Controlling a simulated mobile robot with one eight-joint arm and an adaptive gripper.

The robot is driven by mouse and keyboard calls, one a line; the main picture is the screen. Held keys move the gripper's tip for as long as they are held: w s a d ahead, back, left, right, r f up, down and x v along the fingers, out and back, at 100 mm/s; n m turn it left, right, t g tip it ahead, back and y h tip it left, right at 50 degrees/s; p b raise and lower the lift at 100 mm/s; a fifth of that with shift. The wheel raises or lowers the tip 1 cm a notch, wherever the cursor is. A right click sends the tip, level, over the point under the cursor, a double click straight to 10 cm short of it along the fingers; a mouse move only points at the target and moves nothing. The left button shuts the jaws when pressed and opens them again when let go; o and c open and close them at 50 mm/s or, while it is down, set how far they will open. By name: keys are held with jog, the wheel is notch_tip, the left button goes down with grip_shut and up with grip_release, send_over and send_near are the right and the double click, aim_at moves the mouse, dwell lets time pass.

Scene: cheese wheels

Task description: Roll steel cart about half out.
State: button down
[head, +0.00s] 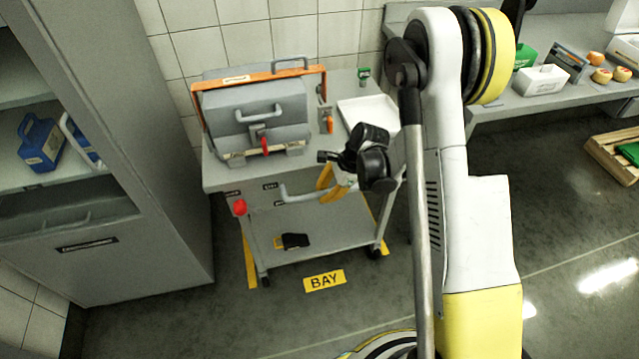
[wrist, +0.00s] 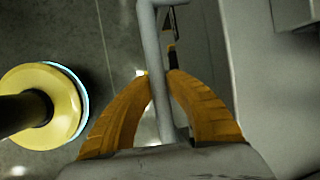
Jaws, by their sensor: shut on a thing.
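The steel cart (head: 222,178) stands against the tiled wall in the head view, with a lower shelf and casters. A grey bar handle (head: 300,194) sticks out from its front. My gripper (head: 335,188) is at that handle, partly hidden behind my arm. In the wrist view, the yellow fingers of my gripper (wrist: 158,88) are closed on either side of the grey handle bar (wrist: 165,110). A yellow BAY floor label (head: 324,281) lies on the floor in front of the cart.
A grey box machine with an orange frame (head: 262,108) and a white tray (head: 368,112) sit on the cart. A grey cabinet (head: 120,150) stands close on the left. A bench (head: 500,108) with boxes is at right. Floor in front is clear.

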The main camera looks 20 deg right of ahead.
jog(key=s+b, duration=0.2)
jog(key=s, duration=0.6)
dwell(1.0)
jog(key=shift+w, duration=0.1)
jog(key=c, duration=0.6)
grip_release()
jog(key=shift+r, duration=0.1)
